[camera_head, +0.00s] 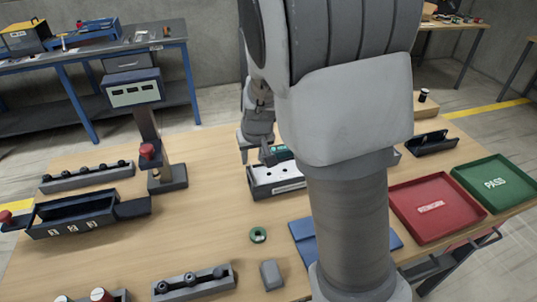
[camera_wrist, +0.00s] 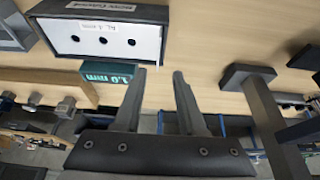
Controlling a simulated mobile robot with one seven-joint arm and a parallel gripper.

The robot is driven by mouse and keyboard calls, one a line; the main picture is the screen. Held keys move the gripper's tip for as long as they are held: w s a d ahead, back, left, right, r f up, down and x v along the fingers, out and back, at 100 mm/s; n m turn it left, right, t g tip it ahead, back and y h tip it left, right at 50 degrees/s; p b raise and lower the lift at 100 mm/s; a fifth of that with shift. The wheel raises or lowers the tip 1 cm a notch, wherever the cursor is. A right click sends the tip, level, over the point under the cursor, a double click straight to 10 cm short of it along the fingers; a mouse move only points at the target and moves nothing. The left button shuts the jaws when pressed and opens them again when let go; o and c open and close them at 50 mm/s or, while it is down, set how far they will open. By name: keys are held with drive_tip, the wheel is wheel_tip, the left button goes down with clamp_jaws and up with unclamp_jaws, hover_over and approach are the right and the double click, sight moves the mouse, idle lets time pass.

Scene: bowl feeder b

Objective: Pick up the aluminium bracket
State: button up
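A pale plate with three dark holes, marked with small lettering that seems to read AL 1 mm, sits in a dark box-like fixture (camera_head: 262,193); this plate (camera_wrist: 103,40) may be the aluminium bracket, but I cannot be sure. The fixture also shows at the upper left of the wrist view (camera_wrist: 160,14). My gripper (camera_wrist: 159,75) is open, with nothing between its fingers. In the head view my arm hides much of the table's centre and right.
A green 1.0 mm block (camera_wrist: 115,73) is beside the fixture. A post with a display (camera_head: 133,92) stands left. A red REWORK tray (camera_head: 400,215) and green PASS tray (camera_head: 480,172) lie right. A green ring (camera_head: 258,235) and grey block (camera_head: 271,275) lie in front.

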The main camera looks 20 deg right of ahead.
drive_tip(key=x, duration=0.2)
drive_tip(key=s+b+x, duration=0.1)
drive_tip(key=x, duration=0.2)
drive_tip(key=shift+w+d+f, duration=0.1)
drive_tip(key=shift+d+f, duration=0.05)
drive_tip(key=shift+f, duration=0.4)
drive_tip(key=shift+w+f, duration=0.3)
drive_tip(key=shift+f, duration=0.25)
drive_tip(key=shift+c, duration=0.2)
clamp_jaws()
idle(0.4)
